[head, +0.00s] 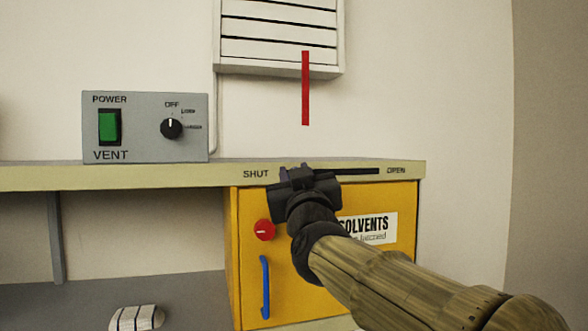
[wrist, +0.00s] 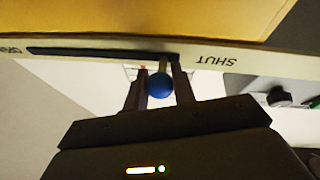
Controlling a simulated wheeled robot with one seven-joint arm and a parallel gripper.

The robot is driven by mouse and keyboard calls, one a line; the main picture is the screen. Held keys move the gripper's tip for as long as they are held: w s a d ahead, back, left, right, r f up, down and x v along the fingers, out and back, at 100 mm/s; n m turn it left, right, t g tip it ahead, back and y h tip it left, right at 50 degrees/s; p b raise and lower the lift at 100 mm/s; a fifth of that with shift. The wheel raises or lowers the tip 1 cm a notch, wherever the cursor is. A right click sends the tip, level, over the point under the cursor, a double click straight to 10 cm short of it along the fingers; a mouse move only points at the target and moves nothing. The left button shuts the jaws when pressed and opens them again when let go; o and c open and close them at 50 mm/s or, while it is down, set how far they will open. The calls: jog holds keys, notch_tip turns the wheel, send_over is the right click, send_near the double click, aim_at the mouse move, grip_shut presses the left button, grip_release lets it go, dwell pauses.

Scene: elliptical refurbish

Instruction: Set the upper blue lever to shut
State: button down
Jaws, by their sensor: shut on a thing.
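The upper blue lever shows in the wrist view as a round blue knob (wrist: 160,86) on a short pale stem. The stem sits in the dark slot (wrist: 95,52) close to its SHUT end; the wrist picture is upside down, so SHUT is on the right there. My gripper (wrist: 160,88) is shut on the knob, one finger at each side. In the head view my gripper (head: 297,177) is at the SHUT end of the slot (head: 350,171) in the shelf edge and hides the lever. The slot runs right towards the OPEN label.
Below the shelf (head: 120,176) is a yellow solvents cabinet (head: 250,205) with a red knob (head: 264,230) and a lower blue handle (head: 265,287). A grey vent switch box (head: 145,127) stands on the shelf at left. A red strip (head: 305,88) hangs from the wall vent (head: 278,35).

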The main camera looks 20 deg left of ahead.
jog(key=shift+a, duration=0.15)
jog(key=c, duration=1.4)
grip_release()
jog(key=shift+s, duration=0.1)
jog(key=shift+o, duration=1.3)
jog(key=shift+a, duration=0.15)
jog(key=shift+d+f, duration=0.1)
jog(key=shift+d, duration=0.1)
jog(key=b+v, duration=1.1)
jog(key=v, duration=0.6)
jog(key=shift+s, duration=0.15)
